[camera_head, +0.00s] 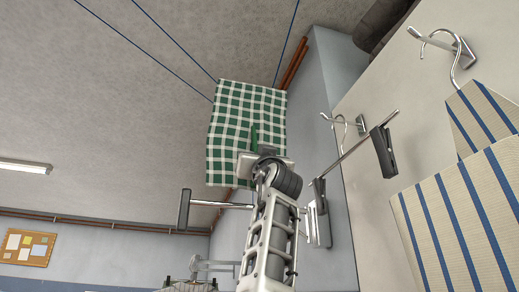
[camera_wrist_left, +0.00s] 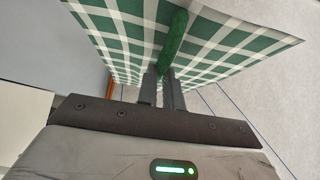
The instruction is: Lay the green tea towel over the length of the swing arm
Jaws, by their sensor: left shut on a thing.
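The green-and-white checked tea towel (camera_head: 240,105) is spread out in the middle of the head view. My left gripper (camera_head: 262,155) is shut on it at a thick green fold or tab. In the left wrist view the fingers (camera_wrist_left: 167,85) close around this green piece (camera_wrist_left: 174,38), and the cloth (camera_wrist_left: 225,45) spreads to both sides. A chrome rod (camera_head: 222,204) with a dark end piece (camera_head: 184,209) shows left of my left arm; I cannot tell whether it is the swing arm, because my arm hides its right part. My right gripper is not clearly seen.
Right of my arm, a slanted rod (camera_head: 352,150) carries dark clips (camera_head: 384,152) near a wall hook (camera_head: 345,125). A blue-striped cloth (camera_head: 460,225) hangs at the right under another hook (camera_head: 450,45). Thin blue lines (camera_head: 160,58) cross above. Left of the towel looks open.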

